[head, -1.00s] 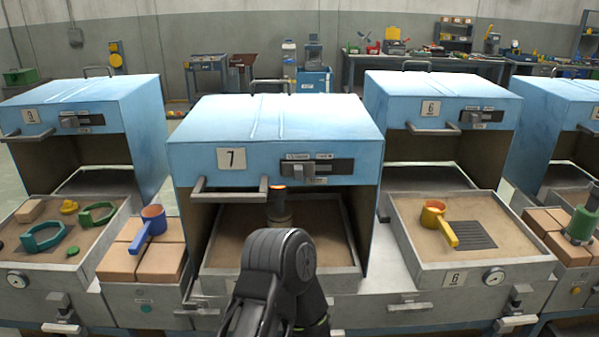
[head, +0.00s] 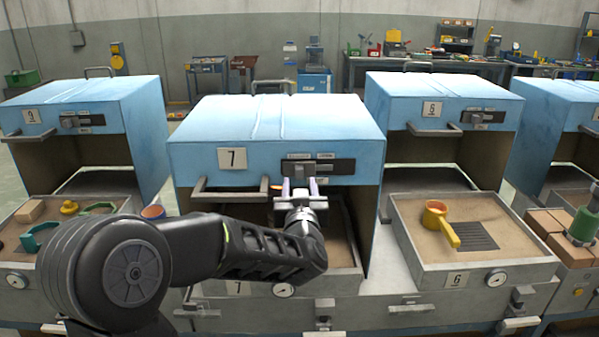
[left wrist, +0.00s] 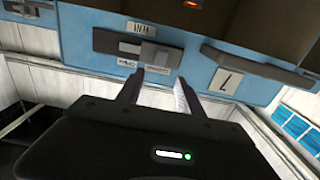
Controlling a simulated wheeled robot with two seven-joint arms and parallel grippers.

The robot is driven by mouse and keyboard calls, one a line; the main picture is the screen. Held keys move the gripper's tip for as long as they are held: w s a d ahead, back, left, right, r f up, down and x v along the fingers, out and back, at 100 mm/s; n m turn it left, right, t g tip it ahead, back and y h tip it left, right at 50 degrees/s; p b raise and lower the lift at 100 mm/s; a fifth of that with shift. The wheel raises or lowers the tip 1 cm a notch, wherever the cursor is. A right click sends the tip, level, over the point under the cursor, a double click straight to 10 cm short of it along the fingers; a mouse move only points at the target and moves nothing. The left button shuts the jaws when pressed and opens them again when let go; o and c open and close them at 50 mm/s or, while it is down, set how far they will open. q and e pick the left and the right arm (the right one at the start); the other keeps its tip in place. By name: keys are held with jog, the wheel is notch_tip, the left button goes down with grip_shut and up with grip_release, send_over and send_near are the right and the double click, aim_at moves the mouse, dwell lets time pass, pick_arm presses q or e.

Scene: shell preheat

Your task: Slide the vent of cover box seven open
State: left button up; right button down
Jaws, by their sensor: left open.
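Cover box seven (head: 275,130) is a blue box with a "7" plate and a front handle. Its vent is a dark slot (head: 340,167) with a grey slider knob (head: 299,171) toward the slot's left end in the head view. The knob also shows in the left wrist view (left wrist: 153,55), where the box appears upside down. My left gripper (head: 302,183) is open in front of the knob. In the left wrist view, its fingertips (left wrist: 160,75) are spread just short of the knob, roughly to either side of it; contact cannot be told. My right gripper is not in view.
The front handle (head: 228,190) of box seven juts out left of the vent. Blue boxes nine (head: 95,95) and six (head: 440,100) stand on either side. A sand tray (head: 430,262) with an orange ladle is at right. A glow shows under box seven.

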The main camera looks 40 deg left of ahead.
aim_at(300, 170)
pick_arm(q)
jog(key=shift+w, duration=0.1)
jog(key=p+x, duration=0.1)
jog(key=x, duration=0.6)
jog(key=shift+w+a, duration=0.2)
jog(key=shift+w, duration=0.05)
grip_shut()
dwell(0.4)
dwell(1.0)
